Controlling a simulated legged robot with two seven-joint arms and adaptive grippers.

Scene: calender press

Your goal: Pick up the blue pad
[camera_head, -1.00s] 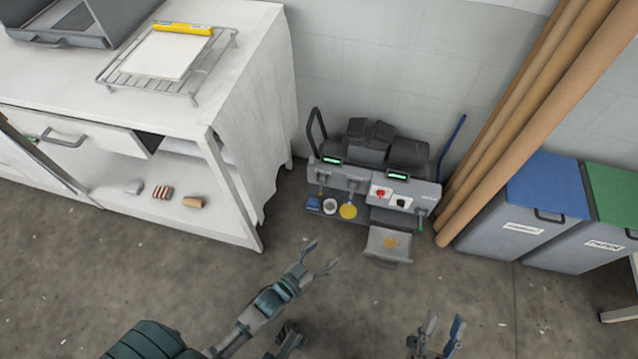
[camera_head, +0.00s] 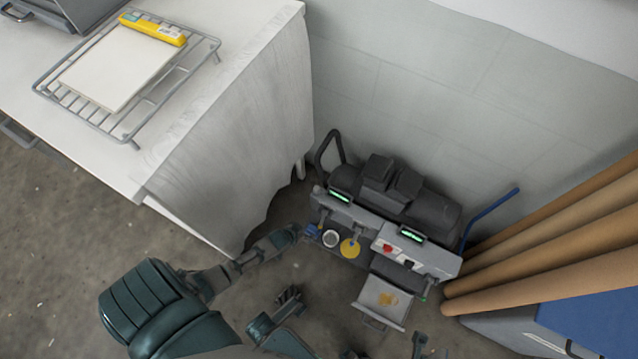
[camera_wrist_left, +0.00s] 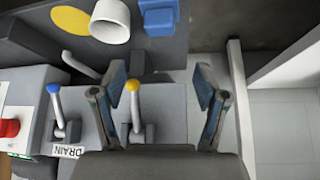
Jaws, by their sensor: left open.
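The blue pad (camera_head: 311,231) is a small blue block at the left end of the press's dark lower shelf. It also shows at the top of the left wrist view (camera_wrist_left: 160,18), beyond the fingertips. My left gripper (camera_head: 296,232) is close to the pad, at its left in the head view. The pad lies ahead of the gap, apart from the fingers. Only dark tips of my right gripper (camera_head: 420,343) show at the bottom edge of the head view.
A white cup (camera_head: 331,239) and a yellow disc (camera_head: 349,248) sit beside the pad. A yellow-knobbed lever (camera_wrist_left: 133,95) and a blue-knobbed lever (camera_wrist_left: 56,105) stand near the left fingers. The white cabinet (camera_head: 240,130) is close on the left. An open tray (camera_head: 380,312) juts out in front.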

